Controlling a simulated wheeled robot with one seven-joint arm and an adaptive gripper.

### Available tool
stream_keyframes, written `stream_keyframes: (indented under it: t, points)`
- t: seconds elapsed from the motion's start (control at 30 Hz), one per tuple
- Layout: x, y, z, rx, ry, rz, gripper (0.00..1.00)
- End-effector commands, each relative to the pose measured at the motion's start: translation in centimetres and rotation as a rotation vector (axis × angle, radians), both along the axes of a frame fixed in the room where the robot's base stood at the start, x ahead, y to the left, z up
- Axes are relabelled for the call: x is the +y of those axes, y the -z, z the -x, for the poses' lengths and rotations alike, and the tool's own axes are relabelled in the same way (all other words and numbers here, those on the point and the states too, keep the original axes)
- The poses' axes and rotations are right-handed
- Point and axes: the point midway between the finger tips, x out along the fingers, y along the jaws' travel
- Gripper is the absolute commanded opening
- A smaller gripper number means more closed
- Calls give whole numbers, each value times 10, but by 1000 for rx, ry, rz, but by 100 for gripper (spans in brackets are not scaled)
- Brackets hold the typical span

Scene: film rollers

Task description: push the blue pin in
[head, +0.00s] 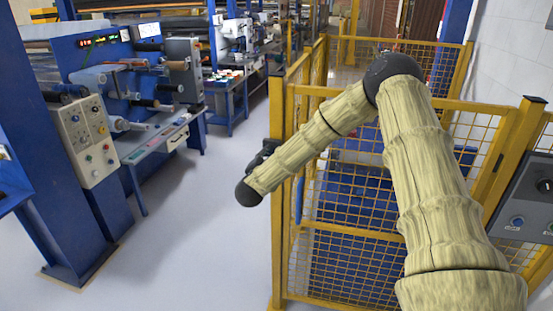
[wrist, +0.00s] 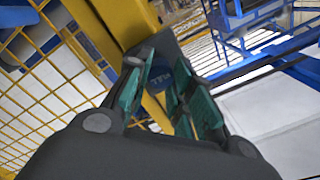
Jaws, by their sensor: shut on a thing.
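My gripper (wrist: 172,82) shows in the wrist view with green pads on both fingers. It is shut on a blue rounded part (wrist: 184,74), which I take to be the blue pin, beside a yellow post of the fence. The fingers hide much of the pin, and I cannot tell how far in it sits. In the head view my gripper (head: 264,152) is a dark shape mostly hidden behind my arm, at the left post of the yellow mesh fence (head: 278,225).
Blue machines with a control panel (head: 84,140) stand at the left. A grey button box (head: 530,185) is at the right. Grey floor (head: 205,230) is clear between machines and fence.

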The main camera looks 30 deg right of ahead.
Motion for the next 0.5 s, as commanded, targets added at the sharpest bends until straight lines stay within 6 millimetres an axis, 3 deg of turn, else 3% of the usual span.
stream_keyframes:
  t: [0.23,0.27,0.3,0.4,0.5]
  points:
    - [0,1,0,2,1,0,0]
    - [0,1,0,2,1,0,25]
    - [0,1,0,2,1,1,32]
    - [0,1,0,1,1,0,47]
    - [0,0,0,1,1,0,47]
